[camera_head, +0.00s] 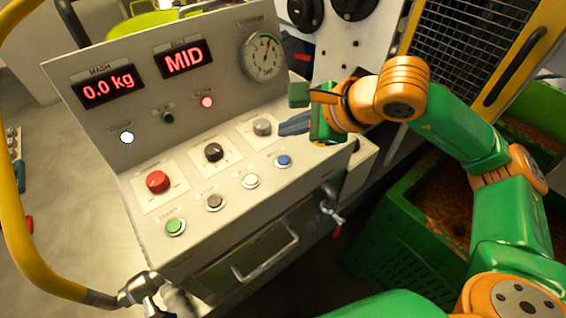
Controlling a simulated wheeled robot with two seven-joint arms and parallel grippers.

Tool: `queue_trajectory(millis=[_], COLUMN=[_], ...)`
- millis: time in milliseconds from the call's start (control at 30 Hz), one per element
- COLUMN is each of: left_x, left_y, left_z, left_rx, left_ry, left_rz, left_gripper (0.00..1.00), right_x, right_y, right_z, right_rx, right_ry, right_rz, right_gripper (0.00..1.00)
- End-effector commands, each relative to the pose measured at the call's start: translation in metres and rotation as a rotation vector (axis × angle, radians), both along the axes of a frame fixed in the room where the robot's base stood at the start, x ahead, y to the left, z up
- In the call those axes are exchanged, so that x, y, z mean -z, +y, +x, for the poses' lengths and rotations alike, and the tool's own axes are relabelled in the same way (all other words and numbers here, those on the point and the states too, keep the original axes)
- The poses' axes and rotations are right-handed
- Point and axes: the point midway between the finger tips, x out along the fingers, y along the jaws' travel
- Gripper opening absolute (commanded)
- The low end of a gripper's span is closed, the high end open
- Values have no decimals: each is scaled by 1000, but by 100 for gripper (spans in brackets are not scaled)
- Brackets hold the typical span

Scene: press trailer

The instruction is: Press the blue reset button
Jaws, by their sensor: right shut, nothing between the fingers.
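The blue reset button (284,161) is at the right end of the front row of buttons on the sloped control panel (190,205). My right gripper (284,129) is shut and empty. Its fingers point left, a little above the panel, behind the blue button and beside the grey knob (262,127). The blue button is in plain view, and the fingers appear apart from it. My left gripper is not in view.
A white button (251,181), a brown button (214,202) and a green button (175,226) share the front row. Behind are a red knob (157,181) and a black knob (213,152). Displays read 0.0 kg and MID. A green crate (400,245) stands right, below my arm.

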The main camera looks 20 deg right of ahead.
Motion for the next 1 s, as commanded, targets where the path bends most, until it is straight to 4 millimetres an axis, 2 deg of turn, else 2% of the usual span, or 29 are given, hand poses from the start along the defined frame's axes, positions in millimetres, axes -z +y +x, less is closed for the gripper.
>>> queue_trajectory(millis=[33, 300, 1000], left_x=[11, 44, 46], left_y=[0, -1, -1], left_z=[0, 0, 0], left_rx=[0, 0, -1], left_ry=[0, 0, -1], left_rz=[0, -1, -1], left_gripper=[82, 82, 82], right_x=[14, 51, 52], right_y=[0, 0, 0], right_z=[0, 0, 0], right_rx=[-1, -1, -1], right_ry=[1, -1, 0], right_rz=[0, 0, 1], right_gripper=[0, 0, 0])
